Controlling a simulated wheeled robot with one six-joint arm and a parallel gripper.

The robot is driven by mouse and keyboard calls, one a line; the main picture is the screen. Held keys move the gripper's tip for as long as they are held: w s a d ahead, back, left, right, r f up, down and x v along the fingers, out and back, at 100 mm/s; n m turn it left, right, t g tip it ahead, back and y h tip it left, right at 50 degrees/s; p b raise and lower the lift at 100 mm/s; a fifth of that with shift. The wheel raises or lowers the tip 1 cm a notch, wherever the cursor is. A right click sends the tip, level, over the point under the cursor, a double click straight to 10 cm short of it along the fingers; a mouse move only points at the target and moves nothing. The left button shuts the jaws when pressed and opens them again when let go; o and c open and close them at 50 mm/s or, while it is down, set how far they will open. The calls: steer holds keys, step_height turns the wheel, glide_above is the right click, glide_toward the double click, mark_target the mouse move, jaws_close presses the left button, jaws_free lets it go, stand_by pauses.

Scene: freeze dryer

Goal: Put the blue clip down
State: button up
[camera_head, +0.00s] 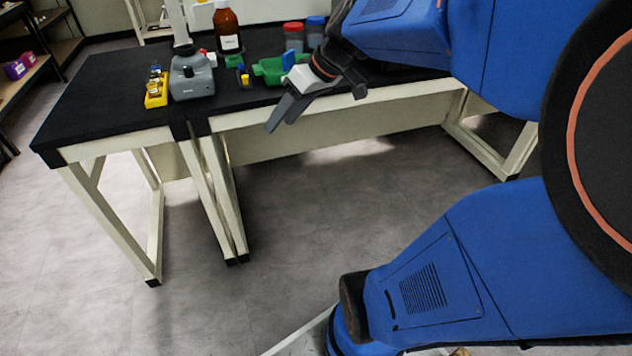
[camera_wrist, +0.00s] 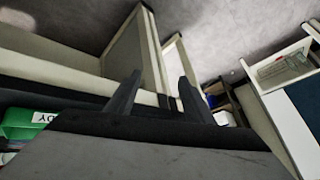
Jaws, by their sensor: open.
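My gripper (camera_head: 281,124) is open, with nothing seen between its fingers. It points down in front of the bench's front edge, close to the green tray. In the wrist view its two dark fingers (camera_wrist: 160,88) stand apart, with the pale bench frame and grey floor beyond. A small blue piece (camera_head: 289,60) shows at the green tray (camera_head: 267,70). Another small blue and yellow item (camera_head: 244,79) lies on the bench left of the tray. I cannot tell which of these, if either, is the blue clip.
The black bench (camera_head: 104,101) also holds a yellow rack (camera_head: 156,91), a grey device (camera_head: 191,79), a brown bottle (camera_head: 227,30), a red-lidded jar (camera_head: 293,37) and a blue-lidded jar (camera_head: 316,31). The grey floor (camera_head: 300,220) before the bench is clear. Shelves stand at far left.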

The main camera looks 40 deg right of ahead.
steer(key=s+a+f+m+h, duration=0.1)
steer(key=s+f+h, duration=0.1)
steer(key=s, duration=0.6)
steer(key=s+a+f+m+h, duration=0.1)
steer(key=s+f+m+h, duration=0.1)
steer(key=s+f, duration=0.3)
steer(key=s, duration=0.3)
steer(key=shift+a+h, duration=0.25)
steer(key=shift+h, duration=0.05)
